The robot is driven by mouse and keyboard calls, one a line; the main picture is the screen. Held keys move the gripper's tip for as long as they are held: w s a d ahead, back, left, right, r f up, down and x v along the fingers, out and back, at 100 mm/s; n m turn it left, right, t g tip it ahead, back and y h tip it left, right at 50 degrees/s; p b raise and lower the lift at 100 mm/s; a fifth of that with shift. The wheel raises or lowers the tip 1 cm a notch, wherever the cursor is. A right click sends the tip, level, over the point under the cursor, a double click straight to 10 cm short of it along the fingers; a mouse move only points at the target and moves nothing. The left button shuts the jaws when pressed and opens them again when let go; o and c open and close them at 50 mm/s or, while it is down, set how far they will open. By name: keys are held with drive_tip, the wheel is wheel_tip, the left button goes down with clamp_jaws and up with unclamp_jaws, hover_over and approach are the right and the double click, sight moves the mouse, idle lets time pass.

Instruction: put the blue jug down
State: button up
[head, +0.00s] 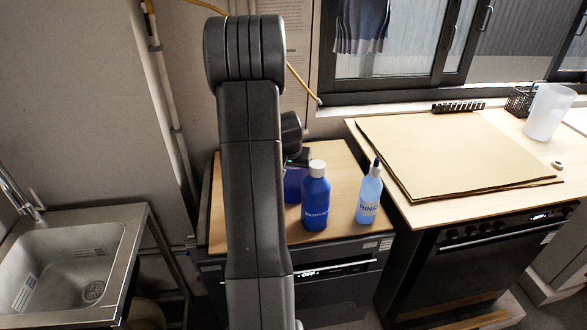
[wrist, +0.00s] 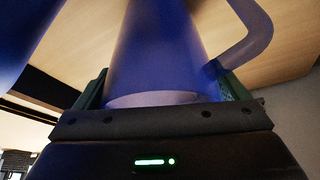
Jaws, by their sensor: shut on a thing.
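The blue jug (head: 294,184) is partly hidden behind my arm and the blue bottle in the head view. It stands at or just above the wooden top of the left oven; I cannot tell whether it touches. In the wrist view the blue jug (wrist: 158,50) fills the middle, with its curved handle at the right. My gripper (wrist: 160,98) is shut on the jug, one finger on each side of its body. In the head view my gripper (head: 298,160) is mostly hidden behind my arm.
A blue wash bottle (head: 315,200) and a light-blue rinse bottle (head: 369,195) stand close by on the wooden top (head: 335,165). A brown sheet stack (head: 450,150) and white beaker (head: 548,112) are on the right counter. A sink (head: 75,265) is at left.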

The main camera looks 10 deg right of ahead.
drive_tip(key=shift+f, duration=0.15)
drive_tip(key=o, duration=0.7)
